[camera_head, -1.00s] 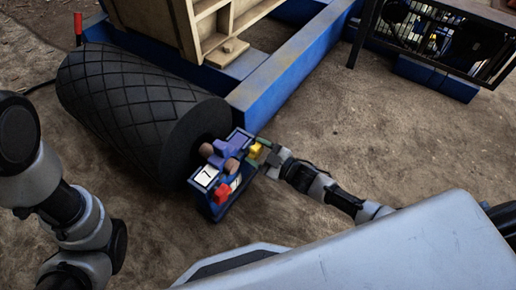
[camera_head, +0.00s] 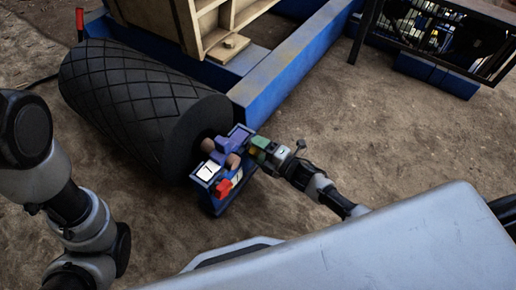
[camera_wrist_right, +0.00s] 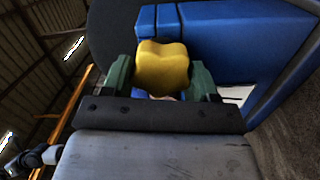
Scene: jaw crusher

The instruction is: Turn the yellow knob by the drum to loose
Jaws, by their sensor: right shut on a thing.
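The yellow knob (camera_wrist_right: 162,68) sits between the green fingers of my right gripper (camera_wrist_right: 161,80) in the right wrist view, with a blue face behind it. In the head view my right gripper (camera_head: 262,150) reaches from the right to the blue bracket (camera_head: 236,192) at the end of the black drum (camera_head: 135,95). The gripper hides most of the knob there. My right gripper is shut on the knob. My left arm is at the left edge of the head view, but its gripper is out of the picture.
A red block (camera_head: 223,188) and a white plate with a dark mark (camera_head: 208,171) are on the bracket, close to my right gripper. A blue frame beam (camera_head: 290,70) runs behind. A dark mesh guard (camera_head: 440,35) stands at the back right. Bare ground lies to the right.

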